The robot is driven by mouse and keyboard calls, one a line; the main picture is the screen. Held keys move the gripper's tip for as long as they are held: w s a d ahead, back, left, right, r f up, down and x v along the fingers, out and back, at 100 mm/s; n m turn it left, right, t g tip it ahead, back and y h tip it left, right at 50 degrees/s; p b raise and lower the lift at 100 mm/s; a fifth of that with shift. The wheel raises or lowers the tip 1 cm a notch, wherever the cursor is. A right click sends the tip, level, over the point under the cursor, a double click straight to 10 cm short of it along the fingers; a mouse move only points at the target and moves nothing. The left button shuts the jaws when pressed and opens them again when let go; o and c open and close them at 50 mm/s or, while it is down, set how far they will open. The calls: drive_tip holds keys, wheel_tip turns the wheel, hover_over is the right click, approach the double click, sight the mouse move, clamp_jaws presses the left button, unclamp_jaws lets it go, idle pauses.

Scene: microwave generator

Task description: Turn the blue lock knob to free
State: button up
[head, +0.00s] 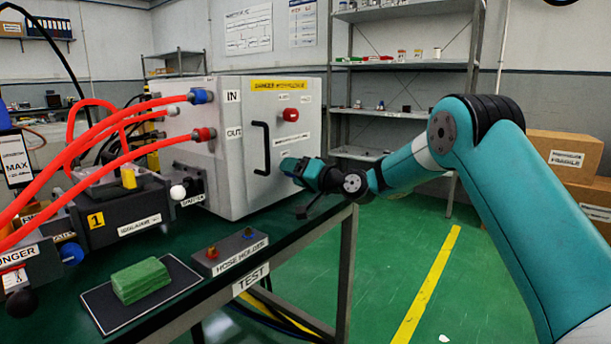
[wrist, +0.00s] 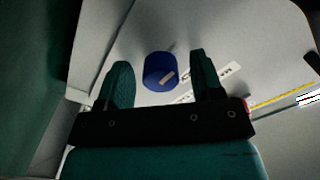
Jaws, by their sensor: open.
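The blue lock knob (wrist: 158,73) shows in the wrist view as a round blue knob with a pale mark on its face. It stands on the light panel of the generator cabinet (head: 232,185). My gripper (wrist: 160,60) is open, with one dark teal finger on each side of the knob and visible gaps between. I cannot tell how deep the knob sits between the fingers. In the head view my gripper (head: 291,168) is at the cabinet's front face, low and right of the black handle. The knob is hidden there behind my gripper.
A black door handle (head: 262,148) and a red knob (head: 290,115) are on the cabinet front. Red hoses (head: 115,155) run to its left side. A hose holder (head: 238,250) and a green sponge (head: 141,280) are on the bench. The floor at right has free room.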

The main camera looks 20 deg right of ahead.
drive_tip(key=v, duration=1.7)
drive_tip(key=shift+b, duration=0.4)
drive_tip(key=shift+d, duration=0.1)
drive_tip(key=s+a+f+n+g, duration=0.1)
drive_tip(key=s+a+n+g, duration=0.75)
drive_tip(key=s+a, duration=0.85)
drive_tip(key=s+d+f+g+h, duration=0.25)
drive_tip(key=s+g+h, duration=0.35)
drive_tip(key=s, duration=1.3)
wheel_tip(320, 180, up, 26)
drive_tip(key=p, duration=2.7)
drive_tip(key=shift+w, duration=0.2)
